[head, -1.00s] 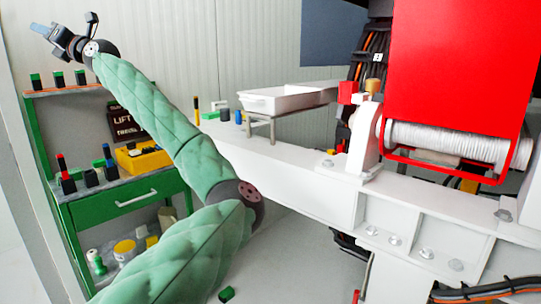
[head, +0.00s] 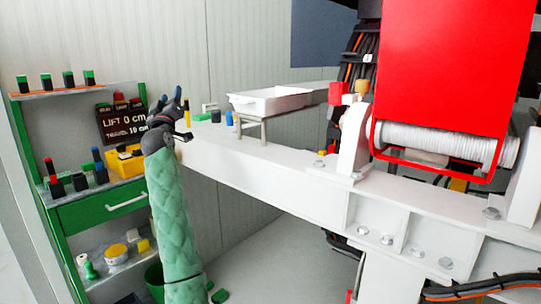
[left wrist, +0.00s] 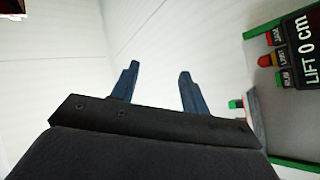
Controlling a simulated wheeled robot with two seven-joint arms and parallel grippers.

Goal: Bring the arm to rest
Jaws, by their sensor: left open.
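My left gripper (head: 170,103) is at the top of my green-sleeved left arm, in front of the gap between the green shelf and the white beam. It points up and away in the head view. In the left wrist view its two dark blue fingers (left wrist: 156,85) stand apart with nothing between them, against the pale wall. My right gripper is in neither view.
The green shelf (head: 90,212) at left holds several coloured blocks and the lift display (head: 122,123), reading 0 cm. The white beam (head: 260,175) carries a white tray (head: 270,101). A red panel (head: 455,60) hangs at right above a white roller.

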